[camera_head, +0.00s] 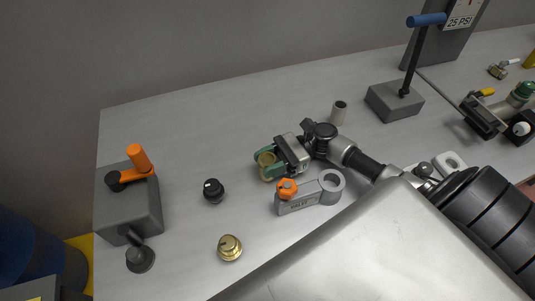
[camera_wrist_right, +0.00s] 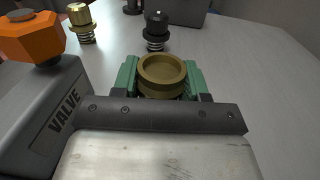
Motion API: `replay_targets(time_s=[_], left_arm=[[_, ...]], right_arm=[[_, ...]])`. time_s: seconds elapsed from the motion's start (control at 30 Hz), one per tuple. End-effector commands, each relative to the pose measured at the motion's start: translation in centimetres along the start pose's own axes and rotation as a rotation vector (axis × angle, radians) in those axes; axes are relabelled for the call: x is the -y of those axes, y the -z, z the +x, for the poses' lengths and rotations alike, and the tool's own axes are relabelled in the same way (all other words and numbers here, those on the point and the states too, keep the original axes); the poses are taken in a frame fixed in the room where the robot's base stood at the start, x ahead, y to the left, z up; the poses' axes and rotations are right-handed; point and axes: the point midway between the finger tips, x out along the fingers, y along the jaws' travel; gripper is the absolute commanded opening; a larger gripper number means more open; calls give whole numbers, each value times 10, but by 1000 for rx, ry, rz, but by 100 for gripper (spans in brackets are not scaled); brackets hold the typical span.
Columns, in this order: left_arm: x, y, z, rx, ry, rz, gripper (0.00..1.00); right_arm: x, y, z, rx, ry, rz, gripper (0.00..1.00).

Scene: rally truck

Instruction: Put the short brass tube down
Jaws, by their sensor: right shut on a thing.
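The short brass tube (camera_head: 265,159) is in my right gripper (camera_head: 269,164), near the middle of the grey table. In the right wrist view the tube (camera_wrist_right: 162,74) stands upright with its round rim up, between the green fingers of the gripper (camera_wrist_right: 163,84). The fingers are shut on its sides. Its lower part is hidden by the gripper, so I cannot tell whether it touches the table. My left gripper is not in view.
A grey VALVE block (camera_head: 310,194) with an orange knob lies close beside the gripper. A black knob (camera_head: 213,190) and a brass knob (camera_head: 230,247) stand to the left. A grey tube (camera_head: 339,112) stands behind. Bare table (camera_head: 190,135) lies at back left.

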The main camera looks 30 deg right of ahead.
Motion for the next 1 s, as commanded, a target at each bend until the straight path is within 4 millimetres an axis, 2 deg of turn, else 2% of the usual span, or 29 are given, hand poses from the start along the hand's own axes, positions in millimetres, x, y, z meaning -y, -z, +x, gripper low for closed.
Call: replay_targets(time_s=[0.2,0.23,0.4,0.73,0.87,1.0], left_arm=[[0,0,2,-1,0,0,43],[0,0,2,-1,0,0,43],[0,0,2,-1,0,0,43],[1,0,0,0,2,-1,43],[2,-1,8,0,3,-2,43],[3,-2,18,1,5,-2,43]], right_arm=[[0,4,0,0,0,0,1],[0,3,0,-1,0,0,46],[0,3,0,-1,0,1,69],[0,-1,-2,-1,0,0,69],[0,3,-21,-4,3,2,69],[0,4,-51,-5,3,1,69]])
